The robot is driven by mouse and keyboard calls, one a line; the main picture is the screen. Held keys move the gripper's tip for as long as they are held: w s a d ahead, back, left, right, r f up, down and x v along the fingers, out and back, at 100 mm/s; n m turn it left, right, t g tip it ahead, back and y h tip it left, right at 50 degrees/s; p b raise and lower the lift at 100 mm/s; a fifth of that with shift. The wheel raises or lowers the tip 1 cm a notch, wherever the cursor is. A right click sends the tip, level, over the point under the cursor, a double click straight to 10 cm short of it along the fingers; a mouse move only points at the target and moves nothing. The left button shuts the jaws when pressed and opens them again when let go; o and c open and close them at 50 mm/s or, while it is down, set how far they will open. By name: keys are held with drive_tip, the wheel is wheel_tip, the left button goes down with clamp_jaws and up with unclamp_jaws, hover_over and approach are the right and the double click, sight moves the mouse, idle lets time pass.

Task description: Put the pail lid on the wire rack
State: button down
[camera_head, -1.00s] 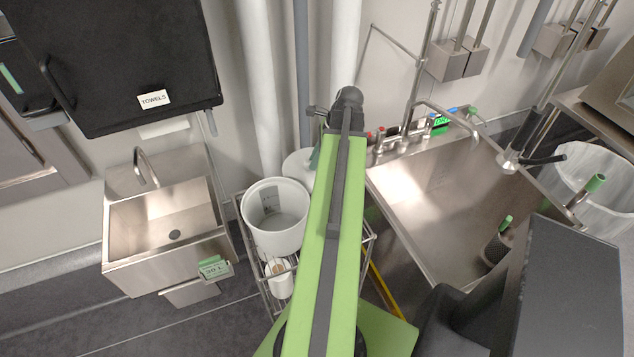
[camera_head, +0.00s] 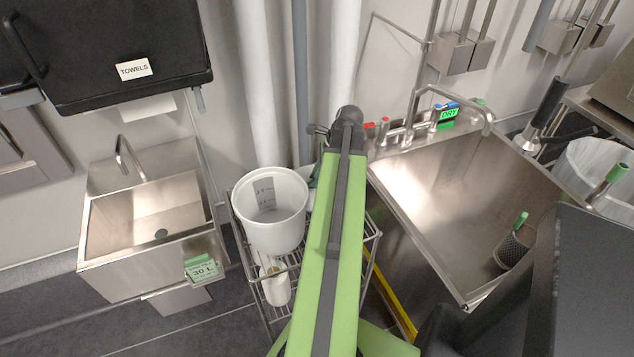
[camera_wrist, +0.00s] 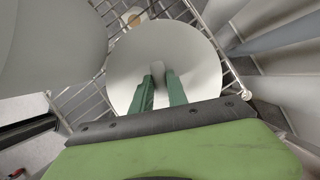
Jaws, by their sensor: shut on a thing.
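The pail lid (camera_wrist: 195,60) is a round pale disc. In the wrist view my gripper (camera_wrist: 159,82) has its two green fingers shut on a small grip at the middle of the lid. The wire rack (camera_wrist: 234,86) shows around and beyond the lid; I cannot tell whether they touch. In the head view the rack (camera_head: 374,246) stands between the two sinks, and my arm covers the lid and most of the gripper. A white pail (camera_head: 275,240) stands on the rack's left part, and also fills the upper left of the wrist view (camera_wrist: 50,45).
A white roll (camera_head: 276,288) sits on a lower level of the rack. A small sink (camera_head: 150,215) is at left, and a large steel sink (camera_head: 450,190) at right. Vertical pipes (camera_head: 262,90) run behind the rack. A black towel dispenser (camera_head: 110,45) hangs at upper left.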

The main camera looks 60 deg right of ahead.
drive_tip(key=shift+f, duration=0.25)
drive_tip(key=c, duration=1.3)
unclamp_jaws()
drive_tip(key=shift+r, duration=0.1)
drive_tip(key=shift+r, duration=0.1)
drive_tip(key=shift+r+p, duration=0.25)
drive_tip(key=shift+p, duration=0.2)
drive_tip(key=p+v, duration=1)
drive_tip(key=v, duration=0.1)
drive_tip(key=shift+r+p, duration=0.3)
drive_tip(key=shift+p, duration=0.05)
drive_tip(key=shift+s+d, duration=0.1)
